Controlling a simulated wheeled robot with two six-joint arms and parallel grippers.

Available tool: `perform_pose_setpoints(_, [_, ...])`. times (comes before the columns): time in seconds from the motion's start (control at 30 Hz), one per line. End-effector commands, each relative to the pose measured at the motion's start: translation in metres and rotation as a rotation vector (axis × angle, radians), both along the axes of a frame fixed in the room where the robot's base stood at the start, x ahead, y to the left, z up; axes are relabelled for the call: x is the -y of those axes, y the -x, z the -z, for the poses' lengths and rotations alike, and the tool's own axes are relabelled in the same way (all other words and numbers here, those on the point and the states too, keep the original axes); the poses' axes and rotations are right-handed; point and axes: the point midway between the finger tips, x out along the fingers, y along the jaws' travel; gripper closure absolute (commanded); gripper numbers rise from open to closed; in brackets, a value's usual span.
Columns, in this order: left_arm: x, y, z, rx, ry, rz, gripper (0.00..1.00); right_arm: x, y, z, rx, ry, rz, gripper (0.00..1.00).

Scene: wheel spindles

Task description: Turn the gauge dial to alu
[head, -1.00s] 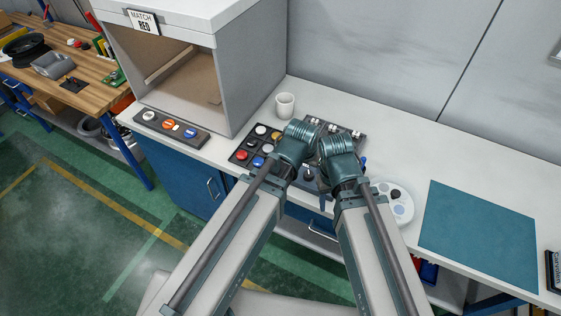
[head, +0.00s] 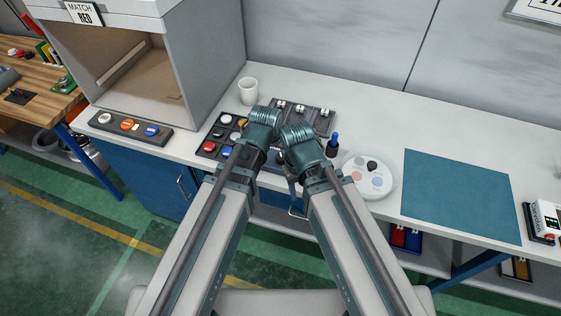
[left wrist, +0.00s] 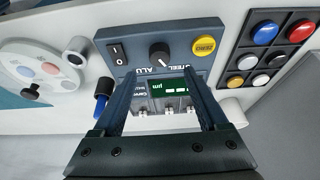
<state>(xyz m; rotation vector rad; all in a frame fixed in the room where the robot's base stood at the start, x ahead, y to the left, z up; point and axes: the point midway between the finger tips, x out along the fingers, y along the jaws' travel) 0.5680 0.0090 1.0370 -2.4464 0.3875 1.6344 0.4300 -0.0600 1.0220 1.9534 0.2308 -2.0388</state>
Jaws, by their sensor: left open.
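In the left wrist view, the gauge is a dark blue-grey box (left wrist: 205,35). In the head view my arms mostly hide the gauge. The left wrist hides the left fingertips there, and my right gripper is hidden below its wrist.
A black rocker switch (left wrist: 117,52) and yellow zero button (left wrist: 206,45) flank the dial. The teal mat (head: 460,195) is clear.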

Motion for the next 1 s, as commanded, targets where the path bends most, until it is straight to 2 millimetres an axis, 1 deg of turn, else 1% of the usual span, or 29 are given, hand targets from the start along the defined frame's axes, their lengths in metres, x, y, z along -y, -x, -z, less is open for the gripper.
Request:
perform_pose_setpoints(0.03, [0.002,-0.004,0.015,0.000,0.000,0.000,0.24,0.000,0.000,0.015,0.000,0.000,0.000,0.50])
perform_pose_setpoints(0.3, [0.006,-0.019,0.052,0.000,0.000,0.000,0.24,0.000,0.000,0.052,0.000,0.000,0.002,0.50])
perform_pose_setpoints(0.4, [0.008,-0.023,0.062,0.000,0.000,0.000,0.24,0.000,0.000,0.062,0.000,0.000,0.002,0.50])
perform_pose_setpoints(0.53, [0.009,-0.026,0.067,0.000,0.000,0.000,0.24,0.000,0.000,0.067,0.000,0.000,0.002,0.50])
perform_pose_setpoints(0.8, [0.009,-0.026,0.066,0.000,0.000,0.000,0.24,0.000,0.000,0.066,0.000,0.000,0.003,0.50])
perform_pose_setpoints(0.83, [0.009,-0.026,0.066,0.000,0.000,0.000,0.26,0.000,0.000,0.066,0.000,0.000,0.003,0.50])
perform_pose_setpoints(0.97, [0.009,-0.026,0.066,0.000,0.000,0.000,0.49,0.000,0.000,0.066,0.000,0.000,0.002,0.50])
perform_pose_setpoints(1.0, [0.009,-0.026,0.066,0.000,0.000,0.000,0.56,0.000,0.000,0.066,0.000,0.000,0.002,0.50])
